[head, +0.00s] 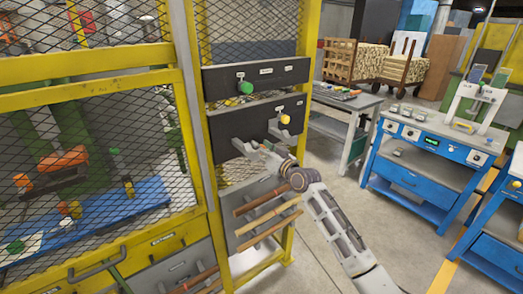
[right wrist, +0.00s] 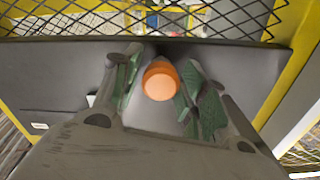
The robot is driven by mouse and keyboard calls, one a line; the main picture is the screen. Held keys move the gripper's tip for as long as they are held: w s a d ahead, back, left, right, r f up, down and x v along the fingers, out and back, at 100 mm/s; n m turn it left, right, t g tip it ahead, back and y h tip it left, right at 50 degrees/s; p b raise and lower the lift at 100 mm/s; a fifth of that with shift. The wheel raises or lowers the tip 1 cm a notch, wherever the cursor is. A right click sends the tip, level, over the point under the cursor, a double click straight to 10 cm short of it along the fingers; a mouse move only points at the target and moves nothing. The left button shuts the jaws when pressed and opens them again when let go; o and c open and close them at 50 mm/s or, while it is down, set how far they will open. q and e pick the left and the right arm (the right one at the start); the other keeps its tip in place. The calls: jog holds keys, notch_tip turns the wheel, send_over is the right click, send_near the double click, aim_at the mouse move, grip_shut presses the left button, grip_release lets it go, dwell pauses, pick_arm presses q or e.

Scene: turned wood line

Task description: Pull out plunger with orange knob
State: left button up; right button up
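The orange knob (right wrist: 161,80) shows in the right wrist view, at the middle between the fingertips of my right gripper (right wrist: 158,88). The green-padded fingers stand spread on either side of it, and I cannot tell whether either pad touches it. In the head view my right gripper (head: 250,147) reaches the lower dark panel (head: 255,121) on the yellow frame, and the orange knob there is hidden behind it. The plunger's shaft is not visible. My left gripper is not in view.
A green knob (head: 245,87) sits on the upper dark panel (head: 288,74), and a yellow knob (head: 285,119) sits right of my gripper. Wooden rods (head: 268,216) lie below my wrist. Yellow mesh guarding (head: 85,64) stands left. Blue workbenches (head: 415,178) stand right, across open floor.

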grip_shut()
jog(key=p+v, duration=0.1)
jog(key=v, duration=0.2)
jog(key=shift+f, duration=0.15)
dwell(0.4)
grip_release()
jog(key=shift+s, duration=0.1)
jog(key=o, duration=0.4)
jog(key=shift+s+d, duration=0.15)
jog(key=shift+d, duration=0.05)
jog(key=shift+c, duration=0.2)
jog(key=v, duration=1.1)
jog(key=shift+s+d, duration=0.25)
jog(key=shift+s, duration=0.1)
